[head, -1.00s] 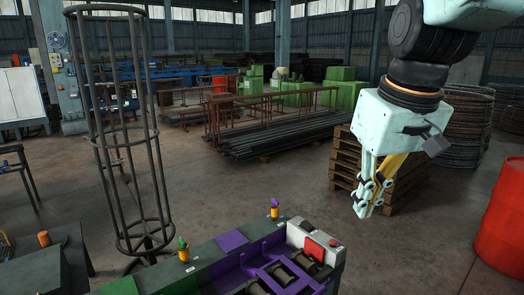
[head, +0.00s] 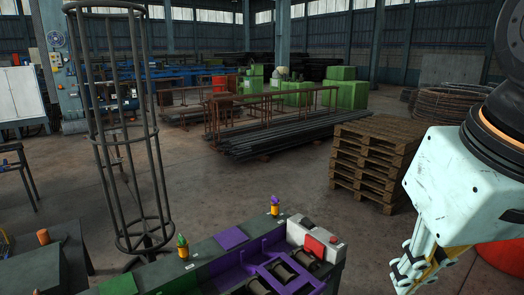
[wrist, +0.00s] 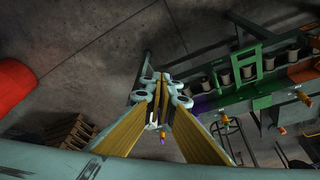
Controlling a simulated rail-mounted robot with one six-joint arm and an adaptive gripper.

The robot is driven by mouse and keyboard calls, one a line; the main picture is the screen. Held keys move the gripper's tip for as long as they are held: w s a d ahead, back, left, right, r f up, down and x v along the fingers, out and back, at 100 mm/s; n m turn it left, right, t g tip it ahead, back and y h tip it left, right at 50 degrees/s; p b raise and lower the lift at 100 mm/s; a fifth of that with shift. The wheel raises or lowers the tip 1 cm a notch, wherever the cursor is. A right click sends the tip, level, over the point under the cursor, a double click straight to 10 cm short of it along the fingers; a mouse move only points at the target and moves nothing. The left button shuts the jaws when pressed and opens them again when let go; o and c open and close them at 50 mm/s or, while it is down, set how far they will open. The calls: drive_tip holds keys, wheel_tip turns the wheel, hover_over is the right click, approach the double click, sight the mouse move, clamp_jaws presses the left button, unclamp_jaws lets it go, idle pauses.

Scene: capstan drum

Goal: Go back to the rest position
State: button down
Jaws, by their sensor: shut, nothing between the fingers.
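My gripper (head: 405,275) hangs at the lower right of the head view, with its fingers pointing down. It is shut and holds nothing. In the wrist view the closed fingers (wrist: 161,115) show in the middle, with bare concrete floor beyond them. In the head view my gripper is to the right of the purple and green machine (head: 232,240) and apart from it. The machine also shows in the wrist view (wrist: 262,78), to the right of my fingers.
A tall wire cage (head: 120,140) stands at the left. A pallet stack (head: 375,160) is behind my gripper. A red drum (head: 500,256) is partly hidden behind my wrist and also shows in the wrist view (wrist: 14,85). The floor between machine and pallets is clear.

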drive_tip(key=shift+m, duration=0.3)
drive_tip(key=shift+s+f, duration=0.35)
drive_tip(key=shift+s, duration=0.5)
drive_tip(key=shift+s+f, duration=0.35)
drive_tip(key=shift+s, duration=0.45)
drive_tip(key=shift+s+f, duration=0.35)
drive_tip(key=shift+s, duration=0.5)
